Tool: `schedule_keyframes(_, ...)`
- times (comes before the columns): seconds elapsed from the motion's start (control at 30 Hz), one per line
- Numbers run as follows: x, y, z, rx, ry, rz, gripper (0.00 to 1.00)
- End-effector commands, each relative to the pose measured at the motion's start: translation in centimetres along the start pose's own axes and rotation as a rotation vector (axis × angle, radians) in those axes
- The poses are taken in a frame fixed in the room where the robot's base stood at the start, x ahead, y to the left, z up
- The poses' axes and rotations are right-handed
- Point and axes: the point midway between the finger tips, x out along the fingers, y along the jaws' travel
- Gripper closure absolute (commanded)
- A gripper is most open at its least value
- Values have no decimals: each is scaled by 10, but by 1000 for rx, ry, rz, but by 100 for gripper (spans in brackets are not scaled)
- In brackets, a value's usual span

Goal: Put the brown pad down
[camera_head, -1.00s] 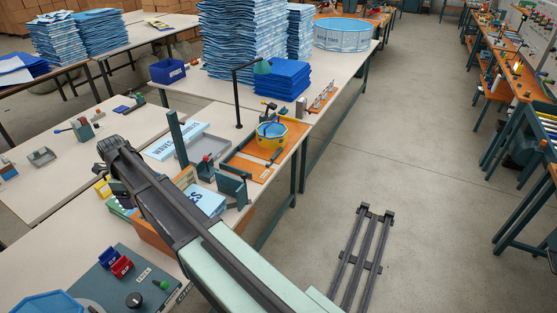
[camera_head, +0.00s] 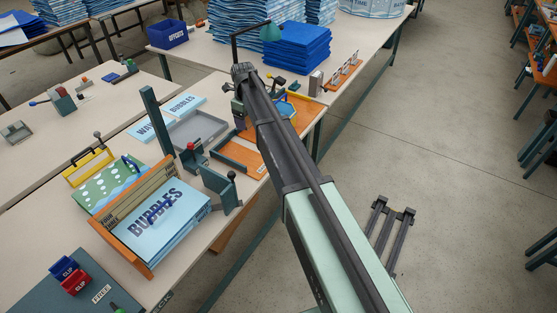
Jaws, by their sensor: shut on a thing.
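My arm reaches away over the table, and its wrist is above the orange work board (camera_head: 275,140). My gripper (camera_head: 238,106) is mostly hidden behind my own wrist, with only a small part showing at its left. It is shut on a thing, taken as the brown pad. I cannot make out the pad's shape, or whether it touches anything below.
A grey tray (camera_head: 197,131) and a dark teal upright post (camera_head: 157,124) stand left of my wrist. An orange-sided holder with BUBBLES sheets (camera_head: 165,222) is nearer.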

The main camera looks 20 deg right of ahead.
Motion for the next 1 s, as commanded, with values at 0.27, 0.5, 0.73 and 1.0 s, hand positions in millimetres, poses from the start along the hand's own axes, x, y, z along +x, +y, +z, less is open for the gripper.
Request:
schedule_keyframes(0.27,36,-24,27,19,0,0,46)
schedule_keyframes(0.5,83,-24,26,18,0,0,46)
schedule_keyframes(0.73,166,-23,26,18,0,0,46)
schedule_keyframes(1.0,194,-23,26,18,0,0,46)
